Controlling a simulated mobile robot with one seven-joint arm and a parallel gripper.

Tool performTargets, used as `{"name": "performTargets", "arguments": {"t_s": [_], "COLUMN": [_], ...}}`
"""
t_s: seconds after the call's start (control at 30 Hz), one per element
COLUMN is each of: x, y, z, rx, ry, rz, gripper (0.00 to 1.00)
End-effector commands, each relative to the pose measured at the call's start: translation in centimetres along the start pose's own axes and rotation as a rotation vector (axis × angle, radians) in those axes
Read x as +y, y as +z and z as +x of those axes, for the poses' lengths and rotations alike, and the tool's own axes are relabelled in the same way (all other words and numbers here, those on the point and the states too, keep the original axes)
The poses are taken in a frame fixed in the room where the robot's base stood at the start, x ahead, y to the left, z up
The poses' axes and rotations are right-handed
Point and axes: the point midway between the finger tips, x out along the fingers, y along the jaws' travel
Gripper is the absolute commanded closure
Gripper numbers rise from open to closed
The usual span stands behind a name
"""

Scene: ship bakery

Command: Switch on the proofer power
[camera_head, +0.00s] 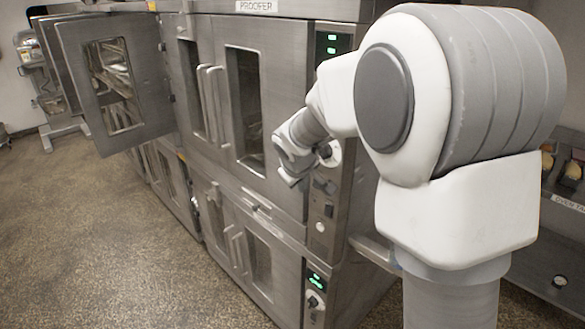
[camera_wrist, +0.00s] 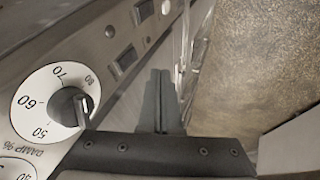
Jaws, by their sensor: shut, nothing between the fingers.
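The proofer (camera_head: 285,55) is a steel double-door cabinet, named by a sign on its top edge. Its right-hand control panel (camera_head: 318,205) carries green displays, a white dial and dark switches. In the wrist view a white damp dial (camera_wrist: 38,92) with a black knob (camera_wrist: 72,106) is at left. Beyond it are a dark rectangular switch (camera_wrist: 126,60), a second one (camera_wrist: 143,12) and a small round light (camera_wrist: 110,31). I cannot read which switch is power. My gripper (camera_head: 284,165) is shut and empty in front of the panel; its fingers (camera_wrist: 160,85) show beside the switches, contact unclear.
A lower cabinet (camera_head: 258,225) with its own lit panel (camera_head: 315,290) stands under the proofer. An oven door (camera_head: 115,75) stands open at left. My arm hides part of the panel's right side. The speckled floor (camera_head: 120,230) in front is clear.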

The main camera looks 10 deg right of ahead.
Motion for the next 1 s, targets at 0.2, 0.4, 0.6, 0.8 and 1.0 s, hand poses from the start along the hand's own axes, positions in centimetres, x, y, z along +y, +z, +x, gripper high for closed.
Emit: {"name": "performTargets", "arguments": {"t_s": [0.2, 0.4, 0.6, 0.8, 1.0], "x": [1.5, 3.0, 3.4, 3.3, 3.2], "y": [0.0, 0.1, 0.2, 0.2, 0.3], "z": [2.7, 3.9, 4.2, 4.2, 4.6], "rx": [-0.003, 0.0, 0.0, 0.001, 0.005], "ry": [0.001, 0.0, 0.0, 0.0, 0.012], "rz": [0.004, 0.001, -0.001, -0.001, -0.006], "gripper": [1.0, 1.0, 1.0, 1.0, 1.0]}}
